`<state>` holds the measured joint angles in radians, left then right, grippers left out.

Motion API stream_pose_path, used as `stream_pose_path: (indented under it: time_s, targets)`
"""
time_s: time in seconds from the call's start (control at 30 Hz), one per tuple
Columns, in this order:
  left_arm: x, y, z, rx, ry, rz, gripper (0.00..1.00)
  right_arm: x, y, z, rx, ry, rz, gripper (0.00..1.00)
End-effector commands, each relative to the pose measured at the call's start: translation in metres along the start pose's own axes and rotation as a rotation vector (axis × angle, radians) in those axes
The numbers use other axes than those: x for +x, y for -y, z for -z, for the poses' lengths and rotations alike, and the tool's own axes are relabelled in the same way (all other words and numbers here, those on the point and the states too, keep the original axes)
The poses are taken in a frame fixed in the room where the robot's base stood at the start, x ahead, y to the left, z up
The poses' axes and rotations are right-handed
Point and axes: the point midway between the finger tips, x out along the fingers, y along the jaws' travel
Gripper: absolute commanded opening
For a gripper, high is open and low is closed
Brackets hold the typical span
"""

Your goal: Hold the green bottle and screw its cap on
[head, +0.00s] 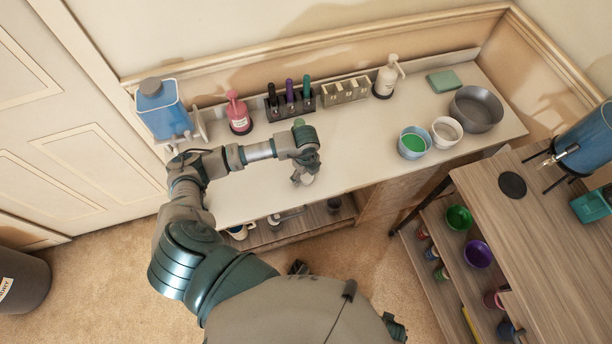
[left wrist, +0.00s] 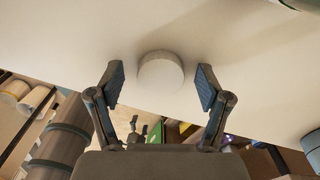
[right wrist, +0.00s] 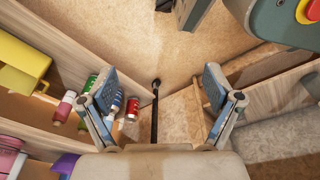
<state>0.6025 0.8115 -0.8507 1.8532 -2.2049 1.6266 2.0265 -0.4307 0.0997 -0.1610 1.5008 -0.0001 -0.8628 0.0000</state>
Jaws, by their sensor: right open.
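A pale round cap (left wrist: 160,70) lies on the white table in the left wrist view. It also shows near the table's front edge in the head view (head: 307,180). My left gripper (left wrist: 160,85) is open, its fingers on either side of the cap with gaps between. A small green top (head: 298,122), possibly the green bottle, shows just behind my left wrist in the head view; the rest is hidden. My right gripper (right wrist: 165,95) is open and empty, facing the floor and low shelves in the right wrist view.
On the table stand a pink bottle (head: 238,113), a marker rack (head: 290,102), a pump bottle (head: 387,77), a green-filled bowl (head: 413,143) and a grey bowl (head: 476,109). A wooden shelf unit (head: 540,220) stands at right. The table's right front is clear.

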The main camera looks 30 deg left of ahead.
Motion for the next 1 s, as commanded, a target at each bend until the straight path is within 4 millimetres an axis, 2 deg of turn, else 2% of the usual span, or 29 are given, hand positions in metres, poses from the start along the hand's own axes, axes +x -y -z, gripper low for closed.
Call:
stream_pose_path:
  time_s: [0.03,0.13,0.17,0.27,0.3,0.67,0.87,1.0]
  targets:
    - [0.000,0.000,0.000,0.000,0.000,0.000,0.62,0.000,0.001,-0.001,0.000,0.002,0.001,0.90]
    - [-0.001,0.001,0.001,0.001,0.001,0.000,0.41,0.001,0.001,-0.002,0.000,0.004,0.002,0.90]
    - [-0.001,0.001,0.001,0.001,0.001,0.000,0.37,0.001,0.001,-0.002,0.000,0.004,0.002,0.90]
    - [-0.001,0.001,0.001,0.001,0.001,0.000,0.37,0.001,0.001,-0.003,0.000,0.004,0.002,0.90]
    - [-0.001,0.001,0.001,0.001,0.001,0.000,0.34,0.001,0.001,-0.003,-0.001,0.004,0.002,0.90]
    - [-0.004,0.000,0.000,0.000,0.000,0.000,0.34,0.000,0.001,-0.003,-0.001,0.001,0.002,0.90]
    - [-0.017,0.001,0.000,0.000,0.000,0.002,0.34,0.017,0.004,-0.027,-0.005,0.019,0.005,0.90]
    - [-0.035,0.001,0.001,0.000,0.001,0.003,0.34,0.031,0.004,-0.057,-0.010,0.034,0.005,0.90]
